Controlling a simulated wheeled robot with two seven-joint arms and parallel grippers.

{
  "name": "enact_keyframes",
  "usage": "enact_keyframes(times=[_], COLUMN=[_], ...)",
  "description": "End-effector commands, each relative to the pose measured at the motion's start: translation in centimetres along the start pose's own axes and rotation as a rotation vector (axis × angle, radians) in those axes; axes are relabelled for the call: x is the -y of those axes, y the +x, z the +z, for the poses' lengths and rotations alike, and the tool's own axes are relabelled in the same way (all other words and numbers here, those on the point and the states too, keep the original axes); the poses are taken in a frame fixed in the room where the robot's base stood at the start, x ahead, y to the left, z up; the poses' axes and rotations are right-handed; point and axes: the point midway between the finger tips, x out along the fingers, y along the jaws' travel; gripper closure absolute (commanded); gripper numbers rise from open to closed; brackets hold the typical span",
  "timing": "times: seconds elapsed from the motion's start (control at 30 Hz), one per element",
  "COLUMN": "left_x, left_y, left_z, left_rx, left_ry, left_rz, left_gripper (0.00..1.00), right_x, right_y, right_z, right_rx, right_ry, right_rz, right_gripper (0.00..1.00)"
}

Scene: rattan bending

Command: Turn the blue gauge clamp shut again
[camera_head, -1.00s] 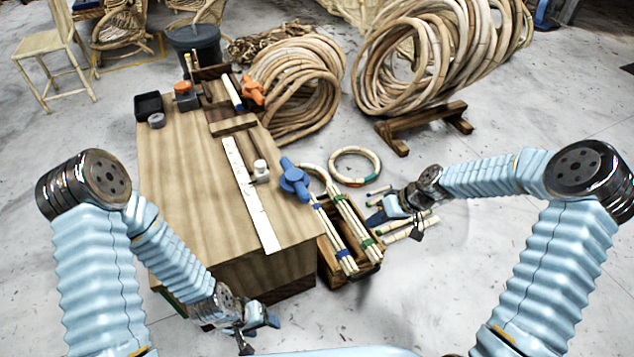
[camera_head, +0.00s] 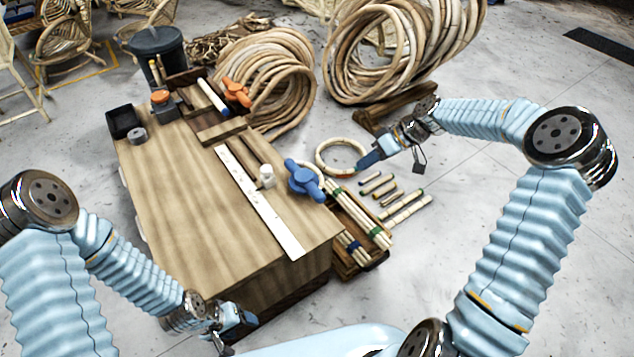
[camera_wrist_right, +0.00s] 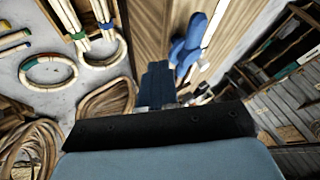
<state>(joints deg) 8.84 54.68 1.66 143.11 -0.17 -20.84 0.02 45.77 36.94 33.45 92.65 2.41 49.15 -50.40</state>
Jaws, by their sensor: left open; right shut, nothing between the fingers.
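The blue gauge clamp (camera_head: 306,180), with its winged handle, is at the right edge of the wooden workbench, beside the long white ruler (camera_head: 262,207). It also shows in the right wrist view (camera_wrist_right: 188,48), just beyond my fingers. My right gripper (camera_head: 371,158) is shut and empty, to the right of the clamp and apart from it, over the floor beyond the bench edge. Its closed fingers (camera_wrist_right: 157,86) show dark blue in the wrist view. My left gripper (camera_head: 240,319) is open and empty, low by the bench's near end, away from the clamp.
A white cylinder (camera_head: 267,176) stands near the blue clamp. A crate of rattan poles (camera_head: 362,219) stands beside the bench. A rattan ring (camera_head: 341,172) is near my right gripper.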

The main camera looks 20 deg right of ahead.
Motion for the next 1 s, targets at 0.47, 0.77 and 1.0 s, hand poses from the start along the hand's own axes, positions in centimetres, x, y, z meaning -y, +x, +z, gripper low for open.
enact_keyframes(times=[0.47,0.77,1.0], left_x=[-0.1,-0.3,-0.6], left_y=[-0.2,-0.6,-1.4], left_z=[0.0,0.0,0.0], left_rx=[0.001,0.001,0.002], left_ry=[0.001,0.001,0.002], left_rz=[0.000,0.001,0.002], left_gripper=[0.38,0.38,0.38], right_x=[0.1,0.1,2.5], right_y=[2.5,8.9,10.8], right_z=[0.0,0.0,-0.3], right_rx=[0.002,0.002,0.002], right_ry=[0.001,0.001,-0.001], right_rz=[-0.003,-0.004,-0.001], right_gripper=[1.00,1.00,1.00])
